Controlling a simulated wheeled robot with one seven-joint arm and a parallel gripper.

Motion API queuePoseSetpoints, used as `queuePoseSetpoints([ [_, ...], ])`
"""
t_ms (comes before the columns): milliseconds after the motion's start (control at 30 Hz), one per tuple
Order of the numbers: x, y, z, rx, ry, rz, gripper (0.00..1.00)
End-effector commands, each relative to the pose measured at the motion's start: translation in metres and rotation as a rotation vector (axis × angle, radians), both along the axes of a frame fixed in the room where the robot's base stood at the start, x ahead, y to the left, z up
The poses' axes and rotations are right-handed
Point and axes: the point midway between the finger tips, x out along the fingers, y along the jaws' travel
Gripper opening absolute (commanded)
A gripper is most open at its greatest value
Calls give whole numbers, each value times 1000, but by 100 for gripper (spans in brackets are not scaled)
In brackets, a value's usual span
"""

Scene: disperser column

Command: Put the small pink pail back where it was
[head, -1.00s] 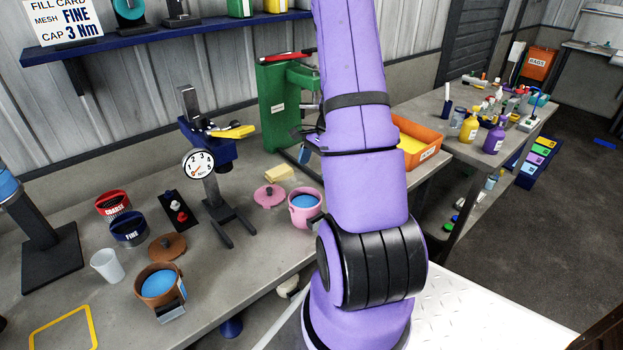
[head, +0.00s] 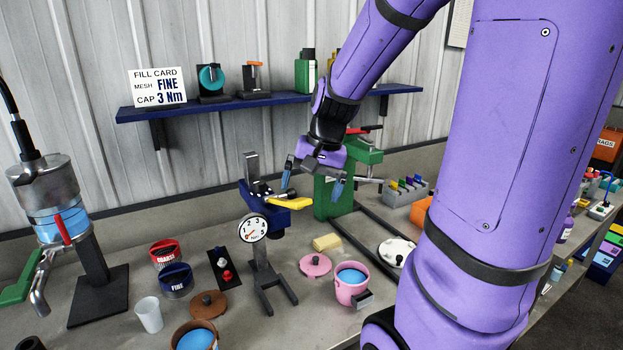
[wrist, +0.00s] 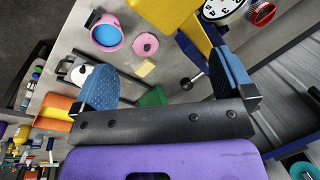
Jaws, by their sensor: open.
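The small pink pail (head: 347,294), filled with blue material, stands upright without its lid on the bench, right of the dial stand. A grey block sits at its front right side. The pink lid (head: 315,265) lies flat behind and left of it. In the wrist view the pail (wrist: 97,40) shows at the upper left, beside the lid (wrist: 145,44). My gripper (head: 314,183) is open, well above the bench near the top of the dial stand. Its blue fingers (wrist: 160,55) are spread, with nothing visibly clamped between them. A yellow handle (head: 290,203) is close to the fingers.
The dial stand (head: 262,270) and green press (head: 333,195) flank the space under my gripper. A yellow block (head: 327,242) lies behind the pail and a white round lid (head: 397,252) to its right. A brown pail (head: 196,338) and white cup (head: 149,315) stand front left. A blue shelf (head: 220,106) hangs behind.

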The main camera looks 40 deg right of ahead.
Motion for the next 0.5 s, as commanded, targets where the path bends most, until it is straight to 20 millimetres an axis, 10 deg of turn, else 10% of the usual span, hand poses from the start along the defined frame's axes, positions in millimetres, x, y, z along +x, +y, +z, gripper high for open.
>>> queuePoseSetpoints([
  [500,-90,99,80,-303,-259,571,100],
])
